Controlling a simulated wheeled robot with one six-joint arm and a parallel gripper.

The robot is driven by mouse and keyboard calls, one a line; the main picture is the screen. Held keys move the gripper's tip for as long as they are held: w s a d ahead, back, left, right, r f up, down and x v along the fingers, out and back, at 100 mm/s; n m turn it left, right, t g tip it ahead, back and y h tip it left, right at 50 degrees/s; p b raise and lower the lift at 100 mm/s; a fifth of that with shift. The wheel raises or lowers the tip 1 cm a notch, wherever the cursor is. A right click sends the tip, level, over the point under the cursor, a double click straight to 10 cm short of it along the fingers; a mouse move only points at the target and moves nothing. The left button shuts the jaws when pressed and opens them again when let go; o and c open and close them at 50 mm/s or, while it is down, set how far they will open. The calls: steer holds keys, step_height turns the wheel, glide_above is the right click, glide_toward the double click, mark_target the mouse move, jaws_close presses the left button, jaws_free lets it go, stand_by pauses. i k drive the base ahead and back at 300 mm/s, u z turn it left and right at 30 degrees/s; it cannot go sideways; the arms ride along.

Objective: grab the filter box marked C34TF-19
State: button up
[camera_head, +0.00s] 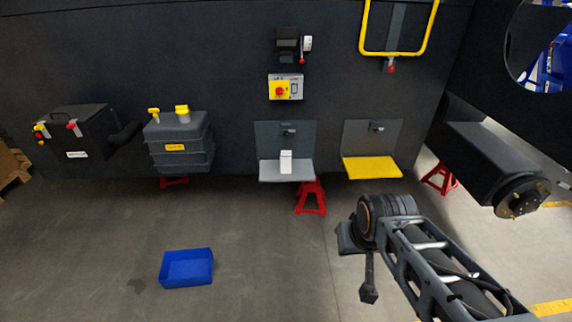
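A small white box (286,162) stands upright on a light grey step (270,172) fixed to the dark chassis wall, near the middle of the camera_head view. It may be the filter box, but no marking can be read at this size. My gripper (369,293) hangs low over the floor, to the right of and below the white box, well apart from it. The gripper is small and dark here, and its fingers cannot be made out.
A blue bin (187,268) lies on open floor. A yellow step (372,168) is right of the grey one. Red stands (311,197) are under the chassis. A grey tank (180,145) and a black box (75,135) sit left. A red-yellow switch (284,88) is above.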

mark_target(285, 155)
steer(key=z, duration=0.55)
steer(key=i, duration=2.5)
steer(key=u, duration=3.55)
